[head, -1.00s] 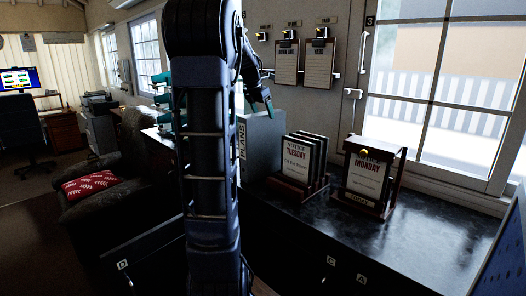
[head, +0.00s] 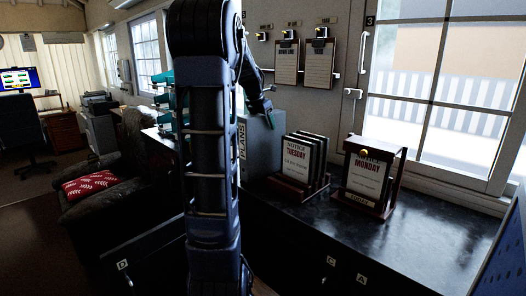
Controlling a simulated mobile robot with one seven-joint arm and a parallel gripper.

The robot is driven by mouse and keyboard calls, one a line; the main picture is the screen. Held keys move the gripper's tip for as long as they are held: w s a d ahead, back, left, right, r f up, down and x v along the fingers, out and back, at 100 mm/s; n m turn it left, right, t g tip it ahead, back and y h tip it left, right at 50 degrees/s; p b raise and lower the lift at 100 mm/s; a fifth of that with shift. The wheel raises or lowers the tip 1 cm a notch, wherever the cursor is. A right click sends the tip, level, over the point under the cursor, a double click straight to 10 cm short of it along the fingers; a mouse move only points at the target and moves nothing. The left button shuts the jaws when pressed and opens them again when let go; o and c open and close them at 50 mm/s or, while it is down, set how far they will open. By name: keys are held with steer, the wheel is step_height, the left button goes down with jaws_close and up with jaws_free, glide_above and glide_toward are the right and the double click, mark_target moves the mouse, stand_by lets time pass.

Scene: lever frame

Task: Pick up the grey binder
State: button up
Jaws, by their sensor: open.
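The grey binder (head: 264,140) stands upright on the dark counter, left of the notice rack. Its spine is lettered PLANS, and my own arm hides part of its left side. My gripper (head: 266,108) is at the binder's top edge in the picture, with its small teal-tipped fingers pointing down. The jaws are open, and nothing shows held in them. I cannot tell whether the fingers touch the binder or straddle its top.
A rack of notice boards (head: 302,160) reading Tuesday stands right of the binder. A Monday notice stand (head: 369,178) is further right. Teal trays (head: 163,100) are to the left, partly behind my arm. Clipboards (head: 288,62) hang on the wall behind. The counter's front right is clear.

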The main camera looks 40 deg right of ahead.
jaws_close()
stand_by(0.3)
steer(key=shift+r, duration=0.1)
